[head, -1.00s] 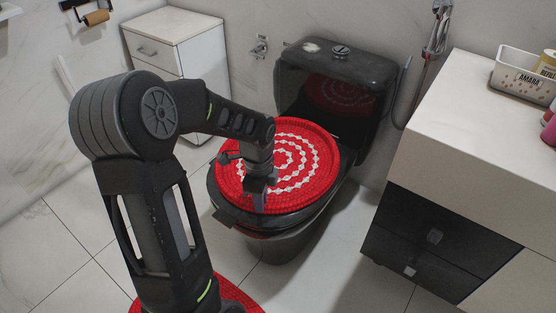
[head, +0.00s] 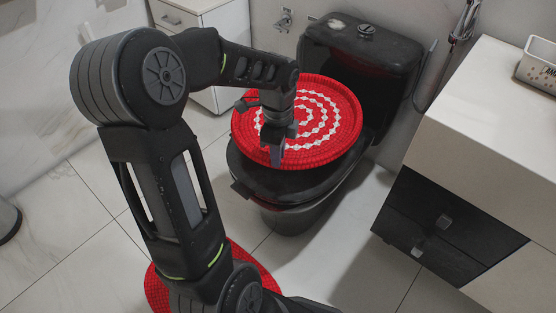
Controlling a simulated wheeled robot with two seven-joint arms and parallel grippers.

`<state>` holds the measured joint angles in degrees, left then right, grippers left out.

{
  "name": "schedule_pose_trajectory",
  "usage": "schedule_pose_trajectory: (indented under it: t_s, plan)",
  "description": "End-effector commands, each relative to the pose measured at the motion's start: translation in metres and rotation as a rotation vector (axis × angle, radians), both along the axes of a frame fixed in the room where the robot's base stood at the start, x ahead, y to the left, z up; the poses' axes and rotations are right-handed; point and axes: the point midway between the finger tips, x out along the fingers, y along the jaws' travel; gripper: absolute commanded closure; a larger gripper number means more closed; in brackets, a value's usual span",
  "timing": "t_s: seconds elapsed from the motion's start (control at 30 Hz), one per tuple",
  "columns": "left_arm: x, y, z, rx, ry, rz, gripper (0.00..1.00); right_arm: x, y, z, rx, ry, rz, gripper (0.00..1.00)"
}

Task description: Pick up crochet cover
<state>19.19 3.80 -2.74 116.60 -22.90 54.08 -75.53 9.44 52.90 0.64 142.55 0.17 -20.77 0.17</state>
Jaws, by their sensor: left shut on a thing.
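The crochet cover (head: 335,115) is a round red piece with white ring patterns and a raised rim. It is over the black toilet (head: 300,190), with part of the dark lid showing below its front edge. My left gripper (head: 277,155) is at the cover's front left rim, pointing down, and is shut on the rim. My gripper and wrist hide part of the cover's left side. My right gripper is not in view.
A red crochet mat (head: 160,290) lies on the tiled floor, partly behind my arm. A white counter with black drawers (head: 440,225) stands at the right, bearing a white basket (head: 538,65). A white cabinet (head: 225,20) stands behind. Floor between toilet and drawers is clear.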

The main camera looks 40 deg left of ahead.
Motion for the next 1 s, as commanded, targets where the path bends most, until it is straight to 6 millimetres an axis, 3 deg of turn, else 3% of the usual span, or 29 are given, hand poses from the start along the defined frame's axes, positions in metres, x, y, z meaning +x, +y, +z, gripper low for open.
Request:
schedule_pose_trajectory:
  t_s: [0.17,0.8,1.0]
  plan:
    - [0.0,0.0,0.016,0.0,-0.002,0.0,1.0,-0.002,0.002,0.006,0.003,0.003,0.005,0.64]
    - [0.0,0.0,0.016,0.0,0.0,0.001,1.0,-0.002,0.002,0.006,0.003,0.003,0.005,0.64]
    - [0.008,-0.008,0.03,0.002,0.003,0.059,1.0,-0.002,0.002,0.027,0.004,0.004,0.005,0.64]
